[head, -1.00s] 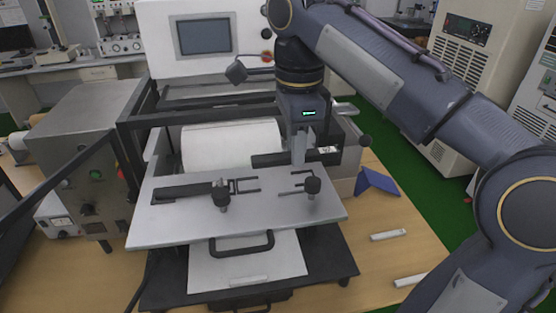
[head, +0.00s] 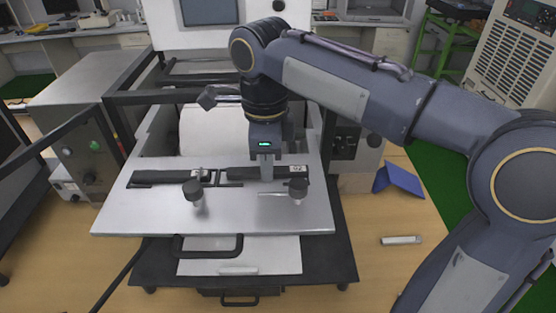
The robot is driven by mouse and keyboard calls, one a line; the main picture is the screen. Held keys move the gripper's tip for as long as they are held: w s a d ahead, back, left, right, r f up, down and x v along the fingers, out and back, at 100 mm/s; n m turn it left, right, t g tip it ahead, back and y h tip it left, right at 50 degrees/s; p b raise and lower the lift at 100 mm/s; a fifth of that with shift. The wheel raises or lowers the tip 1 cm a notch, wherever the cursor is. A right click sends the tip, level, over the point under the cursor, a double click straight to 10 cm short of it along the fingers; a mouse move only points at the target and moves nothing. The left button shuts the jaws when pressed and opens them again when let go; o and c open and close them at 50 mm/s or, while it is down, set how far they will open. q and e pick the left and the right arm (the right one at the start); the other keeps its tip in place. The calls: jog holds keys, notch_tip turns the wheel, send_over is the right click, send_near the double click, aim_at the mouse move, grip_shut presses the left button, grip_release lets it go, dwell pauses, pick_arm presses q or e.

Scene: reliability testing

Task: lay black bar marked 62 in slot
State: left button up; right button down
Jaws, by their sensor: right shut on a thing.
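My right gripper (head: 266,174) comes down from above and is shut on a black bar (head: 243,173). This bar has a white label at its right end, too small to read surely. It lies level along the right-hand slot of the light grey plate (head: 150,217), at or just above the surface; I cannot tell whether it is seated. The gripper hides part of its middle. Another black bar (head: 160,178) with a white label lies in the left part of the plate. My left gripper is not in view.
Two dark clamp knobs, left (head: 193,191) and right (head: 298,188), stand on the plate close in front of the bars. A black handle (head: 208,246) is on the plate's front edge. A white roll (head: 205,132) is behind. A blue object (head: 398,179) lies on the table at right.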

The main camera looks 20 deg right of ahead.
jog(key=shift+a, duration=0.65)
jog(key=shift+d, duration=0.1)
jog(key=c, duration=1.7)
grip_release()
jog(key=shift+d+f, duration=0.15)
jog(key=shift+d, duration=0.05)
jog(key=shift+o, duration=2)
jog(key=shift+a, duration=0.1)
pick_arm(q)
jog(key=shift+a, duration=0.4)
